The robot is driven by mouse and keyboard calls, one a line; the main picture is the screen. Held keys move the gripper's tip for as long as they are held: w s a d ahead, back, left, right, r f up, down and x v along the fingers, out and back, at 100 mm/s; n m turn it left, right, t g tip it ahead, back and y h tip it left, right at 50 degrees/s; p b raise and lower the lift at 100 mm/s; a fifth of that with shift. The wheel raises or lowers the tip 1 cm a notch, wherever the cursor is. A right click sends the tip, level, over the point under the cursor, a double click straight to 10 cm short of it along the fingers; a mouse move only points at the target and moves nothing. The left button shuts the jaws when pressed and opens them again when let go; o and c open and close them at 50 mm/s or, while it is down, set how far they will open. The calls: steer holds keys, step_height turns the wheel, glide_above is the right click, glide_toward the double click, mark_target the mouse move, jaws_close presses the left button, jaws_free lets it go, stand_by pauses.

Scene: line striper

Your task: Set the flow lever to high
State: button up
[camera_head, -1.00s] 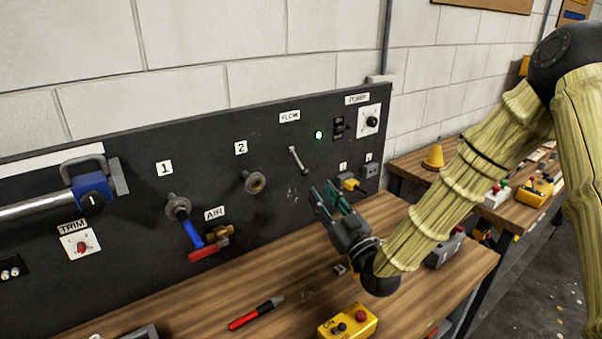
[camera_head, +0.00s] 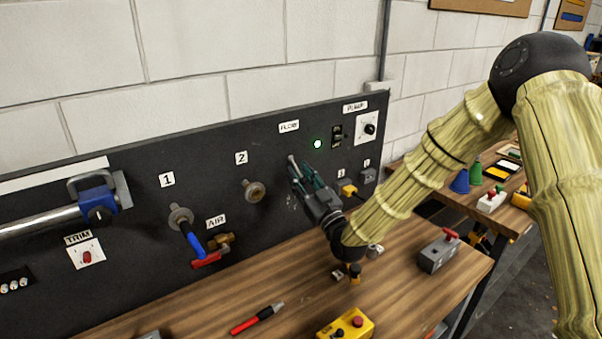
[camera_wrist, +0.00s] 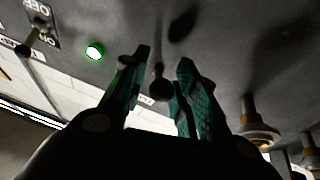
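The flow lever is a small metal lever with a round end (camera_head: 292,160), under the FLOW label (camera_head: 289,126) on the dark panel. In the wrist view, the lever's dark round end (camera_wrist: 160,90) shows in the gap between the fingers. My gripper (camera_head: 305,173) is at the lever, its teal fingers open, one on each side in the wrist view (camera_wrist: 164,62). Gaps show beside the lever; contact cannot be made out. The gripper hides the lever's lower part in the head view.
A lit green lamp (camera_head: 317,144) and a switch (camera_head: 337,137) are right of the lever. Valve stub 2 (camera_head: 254,192) is to its left. The wooden bench (camera_head: 300,295) below holds a yellow button box (camera_head: 346,324).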

jaws_close()
steer(key=shift+a, duration=0.1)
steer(key=shift+f, duration=0.1)
stand_by(0.3)
